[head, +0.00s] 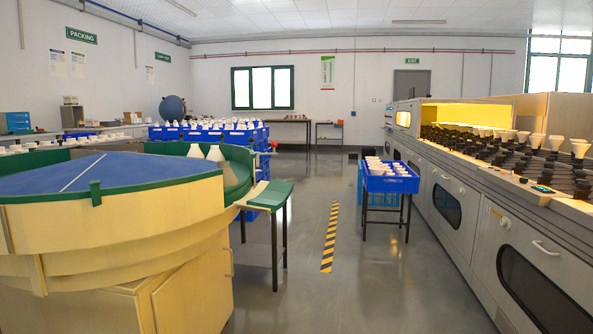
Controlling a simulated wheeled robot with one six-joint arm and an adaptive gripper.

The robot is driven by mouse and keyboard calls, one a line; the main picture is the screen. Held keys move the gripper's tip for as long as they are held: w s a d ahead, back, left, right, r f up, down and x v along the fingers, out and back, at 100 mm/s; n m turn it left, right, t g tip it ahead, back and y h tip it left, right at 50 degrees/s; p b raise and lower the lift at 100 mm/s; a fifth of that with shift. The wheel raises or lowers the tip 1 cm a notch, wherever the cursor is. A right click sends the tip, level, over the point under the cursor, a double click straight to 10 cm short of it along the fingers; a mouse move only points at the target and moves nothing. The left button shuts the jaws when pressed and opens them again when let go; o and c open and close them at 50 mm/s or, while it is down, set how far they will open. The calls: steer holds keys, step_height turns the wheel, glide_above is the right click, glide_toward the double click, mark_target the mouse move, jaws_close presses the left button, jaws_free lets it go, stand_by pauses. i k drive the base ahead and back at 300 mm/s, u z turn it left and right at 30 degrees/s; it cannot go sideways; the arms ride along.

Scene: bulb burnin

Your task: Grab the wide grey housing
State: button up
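I cannot make out which piece, if any, is the wide grey housing. Two pale cone-shaped pieces, a left one (195,151) and a right one (216,154), stand side by side at the right edge of the round blue-topped machine (110,215). Several white pieces (385,166) lie in a blue crate (392,184) on a dark-legged stand. Several pale flared pieces (579,148) stand on black holders on the long machine (470,205) at the right. My gripper is not in view.
A small green-topped table (265,194) adjoins the round machine. Blue crates (222,134) of white pieces stand behind it. A yellow-black floor stripe (329,240) runs along the open grey aisle between the machines.

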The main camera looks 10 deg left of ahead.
mark_target(230, 179)
steer(key=z, duration=0.3)
steer(key=i, duration=0.8)
steer(key=u, duration=0.5)
steer(key=i, duration=0.75)
steer(key=u, duration=0.55)
